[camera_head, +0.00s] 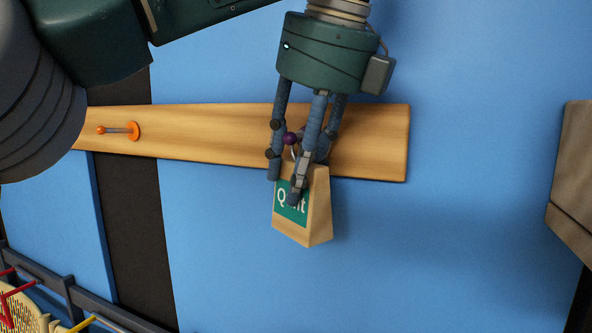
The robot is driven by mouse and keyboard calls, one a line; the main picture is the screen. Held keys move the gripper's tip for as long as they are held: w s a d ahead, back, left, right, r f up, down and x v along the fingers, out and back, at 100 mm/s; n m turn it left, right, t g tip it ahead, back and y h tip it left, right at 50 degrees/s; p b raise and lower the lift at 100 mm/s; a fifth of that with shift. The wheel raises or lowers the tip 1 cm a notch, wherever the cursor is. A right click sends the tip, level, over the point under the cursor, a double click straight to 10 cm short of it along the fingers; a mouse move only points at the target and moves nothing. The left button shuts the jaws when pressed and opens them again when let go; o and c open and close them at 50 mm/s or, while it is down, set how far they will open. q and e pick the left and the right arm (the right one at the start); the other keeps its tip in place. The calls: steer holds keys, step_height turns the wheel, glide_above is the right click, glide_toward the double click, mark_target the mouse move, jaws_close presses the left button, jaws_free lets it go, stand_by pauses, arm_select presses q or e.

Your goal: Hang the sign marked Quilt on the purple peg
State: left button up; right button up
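The sign marked Quilt (319,209) is a wooden, wedge-shaped block with a green label, partly covered by a finger. It is upright and slightly tilted, at the lower edge of the wooden board. The purple peg (290,138) shows its round knob just above the sign, between my fingers. A pale loop seems to show between knob and sign; whether it is over the peg is hidden. My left gripper (288,185) reaches down from above, its fingers around the peg and the sign's top. One finger crosses the label; whether they grip the sign is unclear. My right gripper is not in view.
The wooden board (210,135) runs across the blue wall and carries an orange peg (118,130) at left. A dark rail (68,289) and a multicoloured item (25,308) are at lower left. A brown object (574,175) is at the right edge. The wall below the sign is clear.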

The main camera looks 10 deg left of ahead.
arm_select(q)
steer(key=o, duration=0.4)
steer(key=shift+s, duration=0.1)
